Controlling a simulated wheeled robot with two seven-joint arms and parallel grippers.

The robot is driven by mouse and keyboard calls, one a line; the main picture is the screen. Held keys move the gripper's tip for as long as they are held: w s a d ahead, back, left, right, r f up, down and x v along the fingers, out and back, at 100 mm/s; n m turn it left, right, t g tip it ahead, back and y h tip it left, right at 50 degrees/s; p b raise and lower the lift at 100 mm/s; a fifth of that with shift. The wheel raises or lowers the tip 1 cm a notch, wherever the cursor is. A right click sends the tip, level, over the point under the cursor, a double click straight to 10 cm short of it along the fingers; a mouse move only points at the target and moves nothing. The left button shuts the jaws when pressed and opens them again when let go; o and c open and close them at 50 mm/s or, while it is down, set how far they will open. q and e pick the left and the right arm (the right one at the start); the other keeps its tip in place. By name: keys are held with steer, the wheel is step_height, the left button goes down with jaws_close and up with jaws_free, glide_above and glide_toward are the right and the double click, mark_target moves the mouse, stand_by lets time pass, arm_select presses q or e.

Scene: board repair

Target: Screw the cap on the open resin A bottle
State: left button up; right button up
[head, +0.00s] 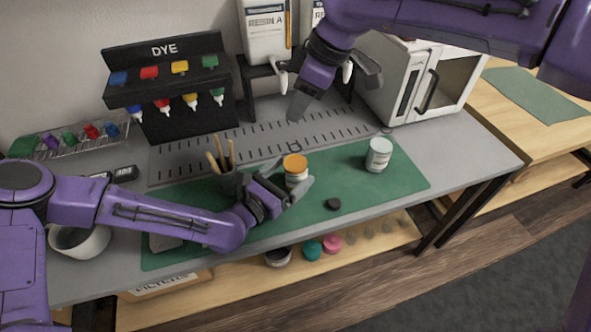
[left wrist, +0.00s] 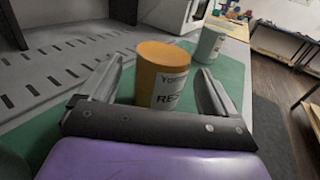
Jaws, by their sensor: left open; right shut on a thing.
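A white jar with an orange top (head: 295,164) stands upright on the green mat. A small black round cap (head: 333,204) lies on the mat. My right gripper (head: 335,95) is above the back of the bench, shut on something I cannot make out.
A black DYE rack (head: 168,85) and a wire rack (head: 75,137) are at left. A cup of tools (head: 226,178) stands close to my left gripper. The mat's right end (head: 407,181) is clear.

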arm_select(q)
steer(key=shift+x, duration=2.35)
steer(key=c, duration=1.5)
arm_select(e)
glide_above(294, 143)
steer(key=d, duration=0.1)
steer(key=shift+f, duration=2.45)
steer(key=shift+f, duration=0.9)
steer(key=shift+f, duration=0.55)
